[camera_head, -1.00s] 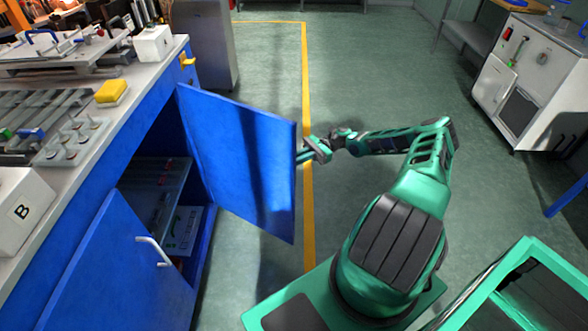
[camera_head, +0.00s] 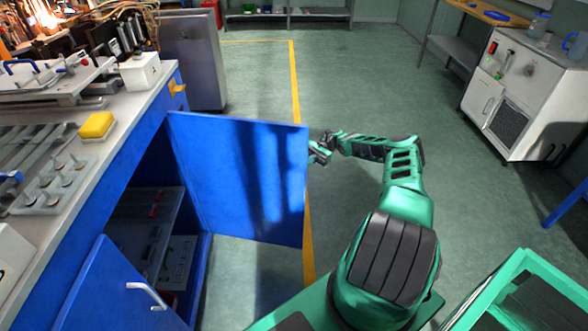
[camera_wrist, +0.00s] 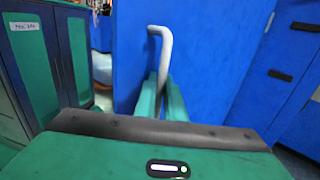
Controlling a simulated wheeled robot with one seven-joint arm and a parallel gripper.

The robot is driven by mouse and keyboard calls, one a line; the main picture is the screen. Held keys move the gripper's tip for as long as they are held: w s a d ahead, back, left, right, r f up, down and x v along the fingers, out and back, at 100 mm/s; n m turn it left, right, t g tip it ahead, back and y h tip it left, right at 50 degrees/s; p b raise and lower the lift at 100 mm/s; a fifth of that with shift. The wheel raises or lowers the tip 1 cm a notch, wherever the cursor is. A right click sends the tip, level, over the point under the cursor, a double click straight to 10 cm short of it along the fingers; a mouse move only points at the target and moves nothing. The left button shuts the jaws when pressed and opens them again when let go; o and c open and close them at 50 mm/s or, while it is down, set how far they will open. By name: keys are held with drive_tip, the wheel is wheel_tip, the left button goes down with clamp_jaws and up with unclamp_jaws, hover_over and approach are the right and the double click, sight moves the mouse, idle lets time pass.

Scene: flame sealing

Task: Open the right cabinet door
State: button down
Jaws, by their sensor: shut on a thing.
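The right cabinet door (camera_head: 240,180) is a blue panel that stands swung well out from the blue cabinet. Its white bar handle (camera_wrist: 161,48) shows in the wrist view. My gripper (camera_head: 318,150) is at the door's free edge, on the far side from the cabinet's inside; its green fingers (camera_wrist: 162,97) are shut around the lower part of the handle. The handle is hidden behind the door in the head view. The left cabinet door (camera_head: 115,285) stands partly ajar with a white handle (camera_head: 146,295).
The open cabinet shows a shelf (camera_head: 150,225) with small items. The worktop above holds a yellow sponge (camera_head: 97,125) and metal parts. A white cabinet (camera_head: 525,90) stands at the right. The green floor (camera_head: 345,90) behind my arm is clear.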

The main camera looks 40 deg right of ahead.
drive_tip(key=shift+w+a, duration=0.25)
drive_tip(key=shift+a, duration=0.05)
drive_tip(key=c, duration=2.1)
unclamp_jaws()
drive_tip(key=shift+d, duration=0.15)
drive_tip(key=shift+s+d, duration=0.2)
drive_tip(key=shift+d, duration=0.05)
